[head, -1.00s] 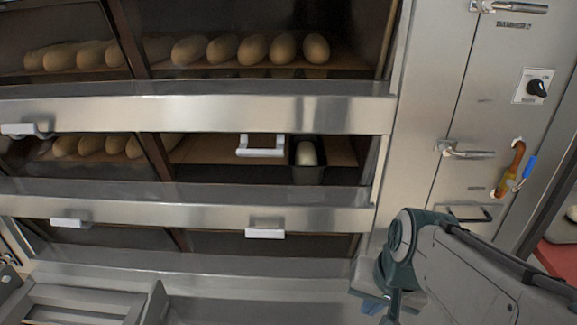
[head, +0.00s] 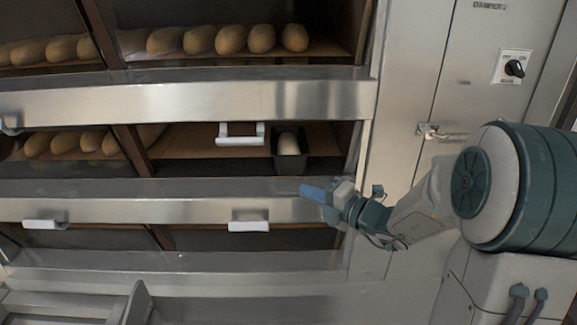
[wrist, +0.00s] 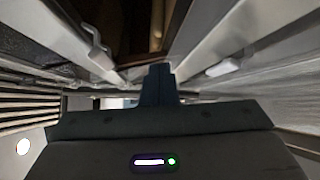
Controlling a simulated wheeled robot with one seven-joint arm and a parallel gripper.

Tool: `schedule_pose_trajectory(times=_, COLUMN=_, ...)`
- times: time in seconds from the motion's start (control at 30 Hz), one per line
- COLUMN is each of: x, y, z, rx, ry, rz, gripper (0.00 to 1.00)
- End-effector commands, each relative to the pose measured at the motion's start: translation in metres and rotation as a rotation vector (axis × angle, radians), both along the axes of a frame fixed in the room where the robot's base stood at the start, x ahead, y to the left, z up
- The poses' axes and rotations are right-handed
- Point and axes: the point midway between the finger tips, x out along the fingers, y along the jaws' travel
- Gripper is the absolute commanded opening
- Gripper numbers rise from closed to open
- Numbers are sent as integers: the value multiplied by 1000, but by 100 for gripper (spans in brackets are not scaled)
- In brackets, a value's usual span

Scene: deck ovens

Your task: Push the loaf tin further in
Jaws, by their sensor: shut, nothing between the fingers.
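The dark loaf tin (head: 290,164) with a pale loaf in it stands at the right end of the middle oven deck, near the deck's front opening. My gripper (head: 306,190) is shut and empty. In the head view it is below and slightly right of the tin, in front of the steel band under the middle deck, apart from the tin. In the wrist view the shut fingers (wrist: 157,82) point ahead between pale bars. I cannot make out the tin in the wrist view.
A white handle (head: 240,134) hangs just left of the tin. Another handle (head: 249,226) is on the lower band. Loaves (head: 230,40) fill the upper deck. The middle deck's floor (head: 195,143) is bare left of the tin. A steel post bounds the opening on the right.

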Motion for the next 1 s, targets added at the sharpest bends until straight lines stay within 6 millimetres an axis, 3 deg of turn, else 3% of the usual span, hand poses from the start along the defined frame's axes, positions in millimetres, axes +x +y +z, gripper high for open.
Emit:
schedule_pose_trajectory(times=0.1, x=15, y=-14, z=-1, rx=120, ry=64, rz=-72, gripper=0)
schedule_pose_trajectory(times=0.23, x=23, y=-15, z=0, rx=165, ry=86, rz=-95, gripper=0)
schedule_pose_trajectory(times=0.37, x=35, y=-2, z=0, rx=168, ry=87, rz=-93, gripper=0)
schedule_pose_trajectory(times=0.73, x=92, y=53, z=1, rx=165, ry=86, rz=-92, gripper=0)
schedule_pose_trajectory(times=1.0, x=124, y=50, z=0, rx=163, ry=86, rz=-95, gripper=0)
